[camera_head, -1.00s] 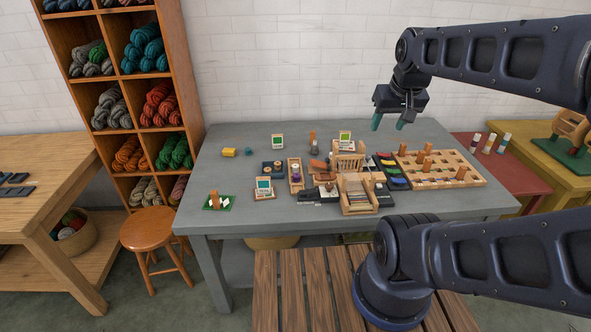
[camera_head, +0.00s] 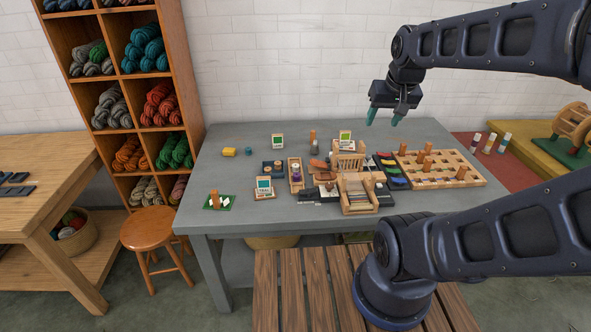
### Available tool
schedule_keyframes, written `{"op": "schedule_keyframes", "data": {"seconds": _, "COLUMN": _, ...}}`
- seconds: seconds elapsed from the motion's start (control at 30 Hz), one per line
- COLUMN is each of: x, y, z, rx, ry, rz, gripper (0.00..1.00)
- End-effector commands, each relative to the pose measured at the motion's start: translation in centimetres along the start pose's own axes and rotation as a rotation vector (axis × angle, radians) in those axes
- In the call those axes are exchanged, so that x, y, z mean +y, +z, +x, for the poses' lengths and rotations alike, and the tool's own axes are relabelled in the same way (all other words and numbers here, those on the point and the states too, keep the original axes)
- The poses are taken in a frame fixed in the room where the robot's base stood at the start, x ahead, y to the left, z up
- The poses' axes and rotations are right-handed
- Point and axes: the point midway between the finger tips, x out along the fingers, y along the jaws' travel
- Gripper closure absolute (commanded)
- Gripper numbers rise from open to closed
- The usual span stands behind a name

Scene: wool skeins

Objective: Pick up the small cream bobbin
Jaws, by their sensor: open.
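My gripper (camera_head: 382,119) has teal fingertips. It is open and empty, high above the back right part of the grey table (camera_head: 235,185), pointing down. A narrow wooden tray (camera_head: 296,189) near the table's middle holds small bobbin-like pieces, one of them purple (camera_head: 296,175). A pale piece shows beside the purple one, but it is too small to tell if it is the cream bobbin. My gripper is well to the right of this tray and apart from everything on the table.
A small wooden loom (camera_head: 358,195) and several small items crowd the table's middle. A pegged wooden board (camera_head: 440,170) lies at the right. A yellow piece (camera_head: 229,152) sits at the back left. A stool (camera_head: 150,228) stands left.

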Motion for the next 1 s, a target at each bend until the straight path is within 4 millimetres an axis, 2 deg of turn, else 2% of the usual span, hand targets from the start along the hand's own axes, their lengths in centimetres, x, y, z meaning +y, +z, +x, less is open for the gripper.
{"op": "schedule_keyframes", "data": {"seconds": 0.2, "x": -1.3, "y": -4.2, "z": 3.3, "rx": -0.04, "ry": -0.039, "rz": 0.063, "gripper": 0.47}}
{"op": "schedule_keyframes", "data": {"seconds": 0.5, "x": -3.8, "y": -9.2, "z": 8.9, "rx": -0.088, "ry": -0.053, "rz": 0.156, "gripper": 0.47}}
{"op": "schedule_keyframes", "data": {"seconds": 0.8, "x": -7.1, "y": -13.0, "z": 15.6, "rx": -0.122, "ry": -0.027, "rz": 0.238, "gripper": 0.47}}
{"op": "schedule_keyframes", "data": {"seconds": 1.0, "x": -9.6, "y": -14.7, "z": 20.4, "rx": -0.131, "ry": 0.009, "rz": 0.285, "gripper": 0.47}}
